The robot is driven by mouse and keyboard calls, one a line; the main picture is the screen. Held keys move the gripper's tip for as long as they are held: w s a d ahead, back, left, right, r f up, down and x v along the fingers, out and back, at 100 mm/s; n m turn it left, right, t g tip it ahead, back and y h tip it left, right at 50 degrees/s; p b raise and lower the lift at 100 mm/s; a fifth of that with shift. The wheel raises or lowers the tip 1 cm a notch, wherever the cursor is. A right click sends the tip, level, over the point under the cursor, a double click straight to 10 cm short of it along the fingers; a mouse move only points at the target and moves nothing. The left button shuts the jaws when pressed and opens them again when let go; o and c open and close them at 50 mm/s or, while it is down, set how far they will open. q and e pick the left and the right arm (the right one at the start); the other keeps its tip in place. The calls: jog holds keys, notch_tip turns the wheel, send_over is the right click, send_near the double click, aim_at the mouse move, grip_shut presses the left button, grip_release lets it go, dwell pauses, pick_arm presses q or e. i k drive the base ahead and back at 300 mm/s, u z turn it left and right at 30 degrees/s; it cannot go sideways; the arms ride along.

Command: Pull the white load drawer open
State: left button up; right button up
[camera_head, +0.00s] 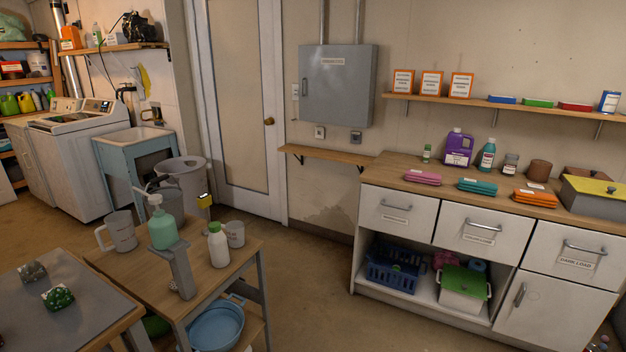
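Three white drawers run along the top of the cabinet at the right, all shut. The left drawer (396,204) has a metal bar handle (395,205) and a small label (395,221) that is hard to read. The middle drawer (505,246) has a label that seems to read color load. The right drawer (603,252) is labelled dark load. The white load drawer therefore appears to be the left one. Neither of my grippers is in view.
A wooden table (238,262) with bottles and jugs stands at front left, beside a grey-topped table (62,305). Open floor (310,300) lies between them and the cabinet. Folded cloths (478,187) lie on the wooden counter (385,165). A basket (393,270) sits under the drawers.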

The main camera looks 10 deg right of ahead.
aim_at(411, 216)
jog(key=z, duration=0.85)
jog(key=i, duration=1.65)
jog(key=z, duration=0.95)
